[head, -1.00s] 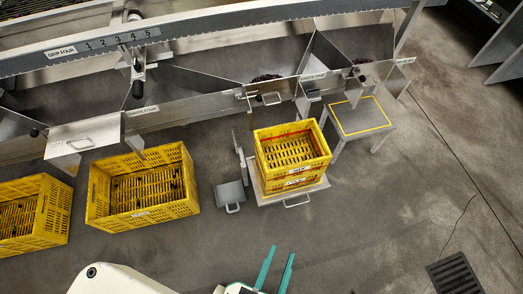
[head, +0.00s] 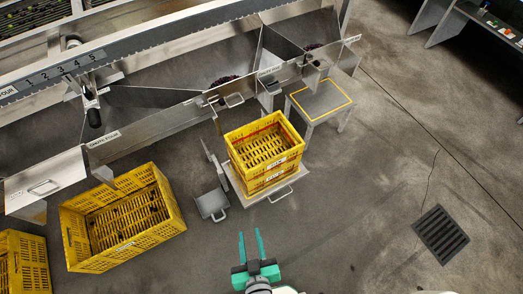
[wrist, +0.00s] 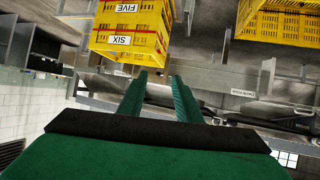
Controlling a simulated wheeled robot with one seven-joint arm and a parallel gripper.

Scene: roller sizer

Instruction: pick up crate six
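Crate six (wrist: 120,40) is yellow with a white SIX label in the wrist view. It is stacked with another yellow crate labelled FIVE (wrist: 125,10). In the head view the stack of yellow crates (head: 289,162) stands on a small pale platform (head: 284,194) with a handle at its front. The top crate looks empty, with a slotted floor. My gripper (head: 250,240) has two green fingers, spread apart with nothing between them. It is in front of the stack, clear of it. In the wrist view its fingers (wrist: 160,95) point toward the crates.
A larger yellow crate (head: 75,240) and another at the far left (head: 22,262) stand on the floor. A small grey step (head: 211,204) is beside the platform. A yellow-edged stand (head: 318,101) is behind right. Metal chutes line the back. Floor at right is clear, with a drain grate (head: 441,234).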

